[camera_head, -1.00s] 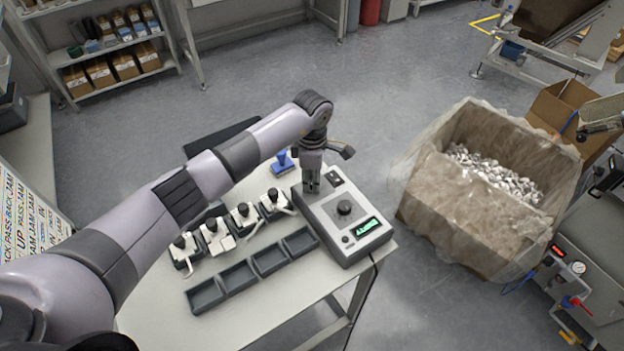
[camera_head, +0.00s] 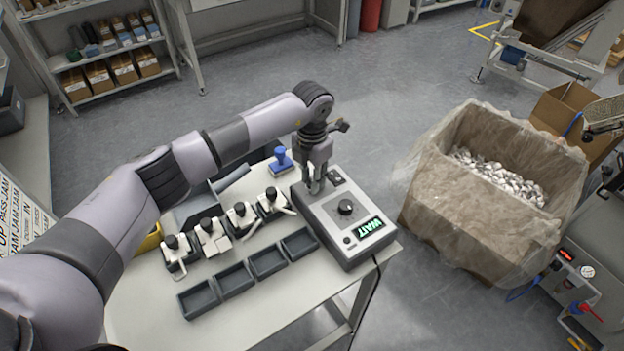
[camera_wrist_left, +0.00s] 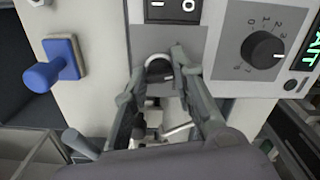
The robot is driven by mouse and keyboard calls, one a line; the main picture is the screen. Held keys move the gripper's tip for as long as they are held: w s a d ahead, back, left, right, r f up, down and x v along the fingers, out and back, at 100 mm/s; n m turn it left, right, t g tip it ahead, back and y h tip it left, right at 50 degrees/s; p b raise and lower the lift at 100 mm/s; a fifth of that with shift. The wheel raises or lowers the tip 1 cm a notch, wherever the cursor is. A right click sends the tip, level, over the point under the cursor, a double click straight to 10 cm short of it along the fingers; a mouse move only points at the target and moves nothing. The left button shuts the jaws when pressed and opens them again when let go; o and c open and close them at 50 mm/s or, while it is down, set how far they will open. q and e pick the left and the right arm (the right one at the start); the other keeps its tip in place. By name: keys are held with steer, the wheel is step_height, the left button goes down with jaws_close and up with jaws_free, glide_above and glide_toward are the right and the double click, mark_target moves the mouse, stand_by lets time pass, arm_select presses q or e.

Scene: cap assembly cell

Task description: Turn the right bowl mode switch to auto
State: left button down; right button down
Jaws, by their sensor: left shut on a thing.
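My left gripper (camera_head: 316,190) is over the back left part of a grey tabletop device (camera_head: 335,222). The device has a black round knob (camera_head: 346,207), a rocker switch (camera_wrist_left: 172,8) and a green display (camera_head: 366,228) reading WAIT. I cannot identify a right bowl mode switch. My right gripper is not in view.
Several small clamp fixtures (camera_head: 210,235) and dark trays (camera_head: 235,279) stand left of the device. A blue-handled stamp (camera_head: 281,160) is behind. A large box of metal parts (camera_head: 440,195) and a machine panel with a gauge (camera_head: 587,271) are at right.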

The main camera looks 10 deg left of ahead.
arm_select(q)
steer(key=n, duration=0.4)
steer(key=shift+b, duration=0.4)
steer(key=shift+n, duration=0.9)
steer(key=c, duration=1.3)
jaws_free()
step_height(320, 180, up, 12)
steer(key=shift+r, duration=0.1)
